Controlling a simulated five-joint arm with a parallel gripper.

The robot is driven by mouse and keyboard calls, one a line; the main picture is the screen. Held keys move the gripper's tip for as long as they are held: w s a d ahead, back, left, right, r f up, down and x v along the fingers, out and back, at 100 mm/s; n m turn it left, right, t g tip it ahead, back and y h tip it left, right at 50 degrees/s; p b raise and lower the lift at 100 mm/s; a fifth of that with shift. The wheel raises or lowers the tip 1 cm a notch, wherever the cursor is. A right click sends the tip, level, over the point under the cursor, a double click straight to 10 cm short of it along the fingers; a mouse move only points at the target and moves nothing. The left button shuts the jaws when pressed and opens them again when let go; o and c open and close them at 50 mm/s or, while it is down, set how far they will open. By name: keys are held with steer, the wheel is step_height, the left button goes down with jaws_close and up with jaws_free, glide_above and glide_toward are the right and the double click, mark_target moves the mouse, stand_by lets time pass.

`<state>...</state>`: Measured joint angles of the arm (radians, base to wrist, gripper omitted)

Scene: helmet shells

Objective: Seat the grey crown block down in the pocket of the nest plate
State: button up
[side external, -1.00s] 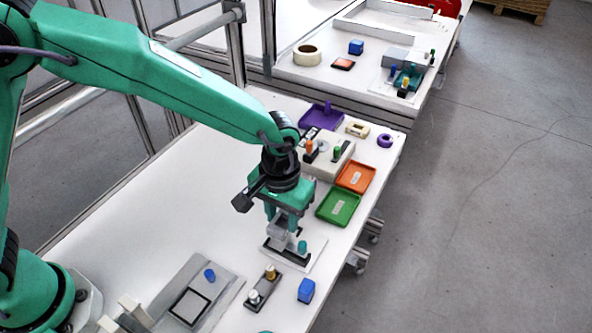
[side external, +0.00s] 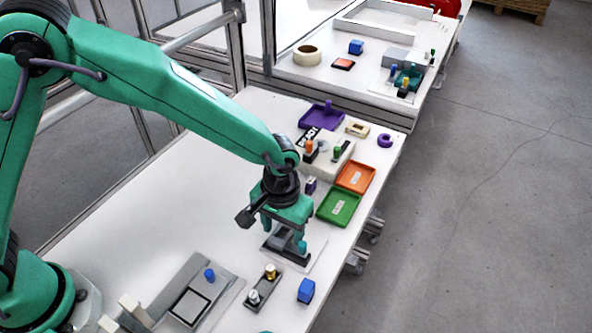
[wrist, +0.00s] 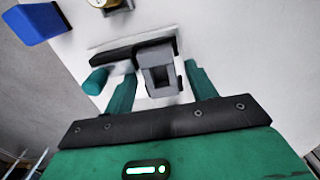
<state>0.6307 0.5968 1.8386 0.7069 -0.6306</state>
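The grey crown block (side external: 281,239) stands at the dark nest plate (side external: 287,256), between my fingers. In the wrist view the crown block (wrist: 158,78) shows a notched, squared shape, and the dark nest plate (wrist: 112,57) shows behind it. A teal peg (side external: 302,246) stands at the plate's near end. My gripper (side external: 283,230) is low around the block. In the wrist view my gripper (wrist: 160,66) has its two teal fingers apart, with a gap on each side of the block. The pocket is hidden, so I cannot tell how deep the block sits.
A blue block (side external: 306,290) and a dark holder with two knobs (side external: 263,286) lie nearby. A grey fixture with a blue knob (side external: 209,275) is at the left. A green tray (side external: 338,208) and an orange tray (side external: 356,177) lie behind. The table's left middle is clear.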

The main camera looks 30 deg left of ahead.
mark_target(281, 236)
steer(key=shift+r, duration=0.1)
step_height(281, 236, up, 12)
stand_by(1.0)
steer(key=shift+a+r, duration=0.1)
steer(key=shift+r, duration=0.05)
stand_by(0.3)
steer(key=s+a+r+t, duration=0.1)
steer(key=s+a+r, duration=0.1)
steer(key=a+r, duration=0.45)
steer(key=s+a+r+t, duration=0.2)
steer(key=a+r, duration=0.1)
steer(key=a, duration=0.6)
steer(key=s+a+r+t, duration=0.1)
steer(key=s+a+t, duration=0.1)
steer(key=s+a, duration=0.8)
steer(key=shift+s+a+r+t, duration=0.25)
steer(key=shift+s+a+t, duration=0.05)
steer(key=shift+a, duration=0.35)
steer(key=shift+c, duration=0.5)
